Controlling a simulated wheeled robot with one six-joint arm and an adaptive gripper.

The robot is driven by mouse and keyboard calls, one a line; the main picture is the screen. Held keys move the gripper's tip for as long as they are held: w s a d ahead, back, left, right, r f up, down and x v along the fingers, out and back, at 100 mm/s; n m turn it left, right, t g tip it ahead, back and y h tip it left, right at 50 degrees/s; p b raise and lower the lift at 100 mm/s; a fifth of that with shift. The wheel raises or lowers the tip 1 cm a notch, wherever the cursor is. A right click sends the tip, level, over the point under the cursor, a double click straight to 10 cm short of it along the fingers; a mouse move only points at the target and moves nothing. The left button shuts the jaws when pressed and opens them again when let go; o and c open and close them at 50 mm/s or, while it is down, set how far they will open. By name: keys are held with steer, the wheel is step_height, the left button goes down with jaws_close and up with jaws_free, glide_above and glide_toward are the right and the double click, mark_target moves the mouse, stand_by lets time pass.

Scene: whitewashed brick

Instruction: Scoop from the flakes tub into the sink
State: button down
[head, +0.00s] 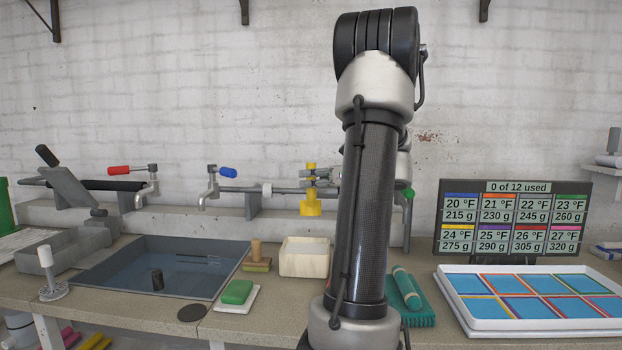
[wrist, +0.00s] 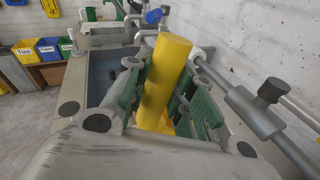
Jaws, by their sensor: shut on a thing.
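My gripper (head: 318,178) is shut on a yellow scoop (head: 311,207), held above the counter in front of the wall. In the wrist view the scoop's yellow handle (wrist: 164,75) stands between the green finger pads of my gripper (wrist: 165,95). The scoop's inside is hidden, so I cannot tell if it holds anything. The sink (head: 120,262) is a dark blue-grey basin at the left, with a black cylinder standing inside. It shows partly in the wrist view (wrist: 101,82). A cream box (head: 304,264) stands below the scoop; I cannot tell whether it is the flakes tub, and no flakes show.
Taps with red (head: 119,170) and blue (head: 228,172) handles stand behind the sink. A green sponge (head: 237,291) and a wooden-handled brush (head: 257,262) lie between sink and box. A teal roll (head: 406,287), white tray (head: 475,322) and display board (head: 514,220) are at the right.

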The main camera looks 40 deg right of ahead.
step_height(320, 180, down, 12)
steer(key=shift+f, duration=0.25)
stand_by(0.6)
stand_by(0.4)
steer(key=shift+r+n+t, duration=0.35)
steer(key=shift+r+n, duration=0.1)
steer(key=shift+r, duration=1.7)
steer(key=shift+r+n+t, duration=0.3)
steer(key=shift+r+n, duration=0.1)
steer(key=shift+r, duration=1.8)
steer(key=shift+r+n+t, duration=0.35)
steer(key=shift+r+n, duration=0.1)
steer(key=shift+r, duration=1.7)
